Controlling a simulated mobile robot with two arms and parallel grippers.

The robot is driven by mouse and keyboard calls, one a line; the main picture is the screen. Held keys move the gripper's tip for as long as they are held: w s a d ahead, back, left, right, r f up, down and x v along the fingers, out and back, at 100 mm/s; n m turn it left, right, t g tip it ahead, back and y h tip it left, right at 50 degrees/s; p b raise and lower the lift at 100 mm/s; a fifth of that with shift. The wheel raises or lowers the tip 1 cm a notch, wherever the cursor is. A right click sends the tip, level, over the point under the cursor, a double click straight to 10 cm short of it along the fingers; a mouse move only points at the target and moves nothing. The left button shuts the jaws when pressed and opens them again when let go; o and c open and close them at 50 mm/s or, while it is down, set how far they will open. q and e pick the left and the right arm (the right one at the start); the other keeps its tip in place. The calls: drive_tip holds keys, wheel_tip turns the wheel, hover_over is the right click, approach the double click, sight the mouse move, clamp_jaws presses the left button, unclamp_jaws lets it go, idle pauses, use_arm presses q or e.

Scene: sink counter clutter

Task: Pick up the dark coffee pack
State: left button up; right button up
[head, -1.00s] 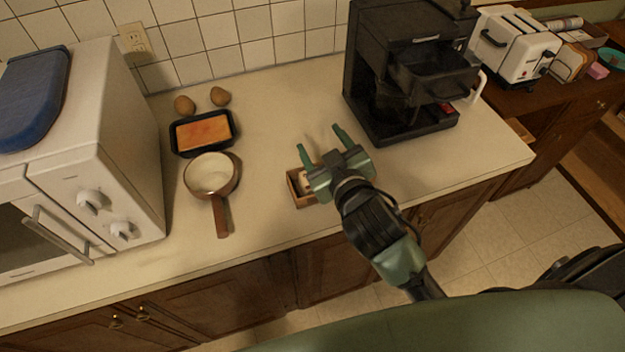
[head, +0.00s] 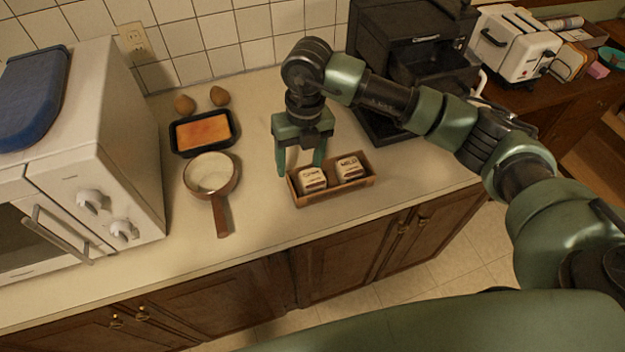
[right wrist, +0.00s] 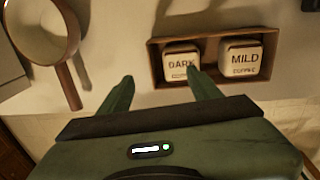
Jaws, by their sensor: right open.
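The dark coffee pack (right wrist: 181,66) is a pale block with the word "DARK" on it, in the left part of a small wooden tray (right wrist: 154,68). It also shows in the head view (head: 312,179). The mild coffee pack (right wrist: 241,58) sits to its right in the same tray, also seen in the head view (head: 348,168). My right gripper (head: 300,172) is open and empty, fingers pointing down at the tray's left end. In the right wrist view the right fingertip (right wrist: 191,73) overlaps the dark pack's lower right edge. My left gripper is not in view.
A saucepan (head: 211,174) stands left of the tray, its handle toward the counter edge. Behind it are a black baking dish (head: 176,140) with an orange slab and two brown eggs. A microwave (head: 130,150) stands at left, a black coffee machine (head: 400,40) behind my right arm.

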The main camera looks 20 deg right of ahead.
sight(312, 174)
drive_tip(key=shift+w+d+r+h, duration=0.15)
drive_tip(key=shift+d+h, duration=0.1)
drive_tip(key=shift+d, duration=0.3)
drive_tip(key=shift+w+d+f+h, duration=0.1)
drive_tip(key=shift+d+h, duration=0.15)
drive_tip(key=shift+d, duration=0.25)
drive_tip(key=shift+d+f, duration=0.2)
drive_tip(key=shift+d, duration=0.05)
wheel_tip(312, 174, down, 6)
drive_tip(key=p, duration=0.4)
drive_tip(key=shift+s+d+f, duration=0.1)
drive_tip(key=shift+f, duration=0.4)
drive_tip(key=c, duration=1.1)
